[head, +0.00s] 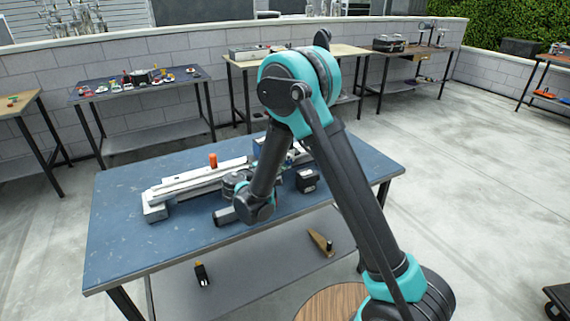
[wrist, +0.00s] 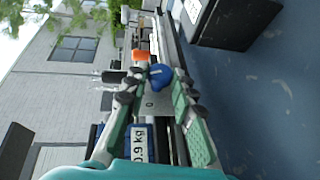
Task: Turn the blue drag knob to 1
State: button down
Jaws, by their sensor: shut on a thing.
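The blue knob (wrist: 160,77) sits between the fingertips of my gripper (wrist: 159,80) in the wrist view, with a finger on each side of it. My gripper is shut on it. The long grey and white device (head: 190,183) lies across the blue table in the head view. My arm hides part of the device and the knob in that view. A display reading 0.9 kg (wrist: 139,145) shows in the wrist view. An orange part (wrist: 140,56) stands just beyond the knob; an orange upright piece also shows in the head view (head: 213,160).
A black box (head: 307,181) stands on the blue table (head: 130,245), right of the device. The table's front left is clear. Small objects lie on the shelf (head: 240,285) below. Other workbenches with items (head: 140,80) stand along the grey wall.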

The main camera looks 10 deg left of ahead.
jog(key=c, duration=1.3)
grip_release()
jog(key=shift+v, duration=4.05)
